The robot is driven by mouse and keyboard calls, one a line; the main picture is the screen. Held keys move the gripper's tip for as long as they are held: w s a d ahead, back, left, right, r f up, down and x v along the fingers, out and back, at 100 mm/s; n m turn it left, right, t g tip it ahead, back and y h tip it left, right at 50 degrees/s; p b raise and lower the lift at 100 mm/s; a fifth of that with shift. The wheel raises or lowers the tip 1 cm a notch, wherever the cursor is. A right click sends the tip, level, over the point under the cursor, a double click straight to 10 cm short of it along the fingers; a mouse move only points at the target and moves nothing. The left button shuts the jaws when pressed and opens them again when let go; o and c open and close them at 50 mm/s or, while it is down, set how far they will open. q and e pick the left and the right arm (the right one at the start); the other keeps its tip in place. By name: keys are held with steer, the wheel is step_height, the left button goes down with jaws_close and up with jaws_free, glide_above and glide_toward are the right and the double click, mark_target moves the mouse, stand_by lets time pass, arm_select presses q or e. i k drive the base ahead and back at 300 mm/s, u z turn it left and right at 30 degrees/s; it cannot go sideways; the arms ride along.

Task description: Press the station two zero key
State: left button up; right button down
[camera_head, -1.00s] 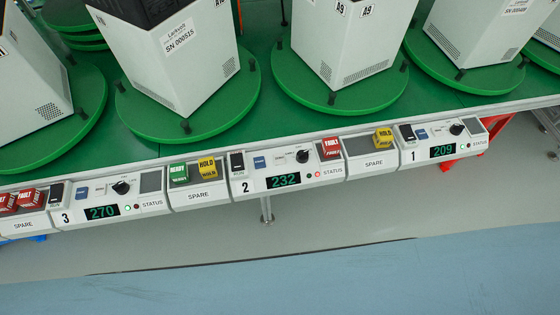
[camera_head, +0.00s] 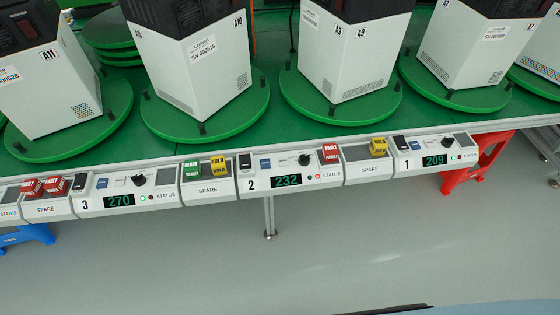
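The station two panel (camera_head: 263,186) is in the middle of the head view, on the front edge of the green bench. It bears the number 2, a black switch (camera_head: 244,161), a small blue key (camera_head: 265,163), a black knob (camera_head: 304,159) and a green-lit display (camera_head: 286,181) reading 232. The lettering on the blue key is too small to read. A red FAULT block (camera_head: 331,153) sits at the panel's right end. Neither of my grippers is in view, and nothing covers the panel.
Station three panel (camera_head: 97,204) reads 270, and station one panel (camera_head: 421,163) reads 209. Spare trays between them hold READY (camera_head: 192,170), HOLD (camera_head: 218,166) and FAULT blocks. White machines stand on green turntables (camera_head: 205,122) behind. Grey floor in front is clear.

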mark_target(282, 162)
steer(key=u, duration=0.7)
steer(key=i, duration=0.55)
steer(key=z, duration=0.65)
